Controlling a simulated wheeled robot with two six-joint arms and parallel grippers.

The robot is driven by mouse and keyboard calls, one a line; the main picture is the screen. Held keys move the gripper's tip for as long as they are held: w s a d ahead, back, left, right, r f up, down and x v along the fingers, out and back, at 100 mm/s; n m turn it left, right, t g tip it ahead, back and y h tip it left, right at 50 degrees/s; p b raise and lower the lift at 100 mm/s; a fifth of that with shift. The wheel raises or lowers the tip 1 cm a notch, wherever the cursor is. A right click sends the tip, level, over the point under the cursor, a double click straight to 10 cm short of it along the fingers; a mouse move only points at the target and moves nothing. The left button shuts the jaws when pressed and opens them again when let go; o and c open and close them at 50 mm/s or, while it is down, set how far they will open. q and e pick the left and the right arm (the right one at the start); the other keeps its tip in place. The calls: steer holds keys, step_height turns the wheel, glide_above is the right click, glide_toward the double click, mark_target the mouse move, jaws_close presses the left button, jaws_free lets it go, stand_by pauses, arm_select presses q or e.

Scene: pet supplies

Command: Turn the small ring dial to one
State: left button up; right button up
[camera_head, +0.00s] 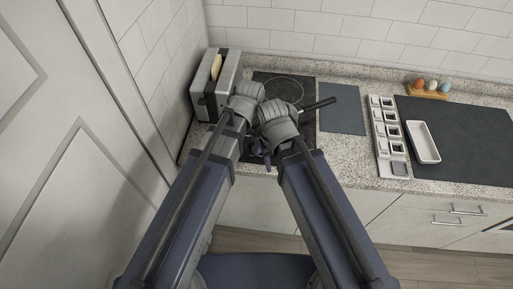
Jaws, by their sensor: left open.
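The black hob (262,76) stands on the counter with a large ring outline at its back. The small ring and its dial cannot be made out; my arms cover the front of the hob. My left gripper (258,151) is small and mostly hidden between my two wrists, low by the front of the hob. It is open, and I see nothing held in it.
A toaster (208,98) with a bread slice stands left of the hob, by the wall. A grey mat (342,110), a compartment rack (381,150), a white tray (422,142) and eggs on a holder (428,93) lie further right.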

arm_select(q)
steer(key=w, duration=0.1)
steer(key=w+d+f+m, duration=0.1)
steer(key=w, duration=0.1)
steer(key=w+d+m, duration=0.1)
steer(key=w, duration=0.1)
steer(key=shift+d+f+b, duration=0.15)
steer(key=shift+b, duration=0.15)
steer(key=shift+w+d+m+h, duration=0.15)
steer(key=shift+w+m+h, duration=0.15)
steer(key=shift+m, duration=0.2)
step_height(320, 180, down, 8)
steer(key=b, duration=0.8)
steer(key=shift+s, duration=0.1)
steer(key=shift+c, duration=0.2)
jaws_close()
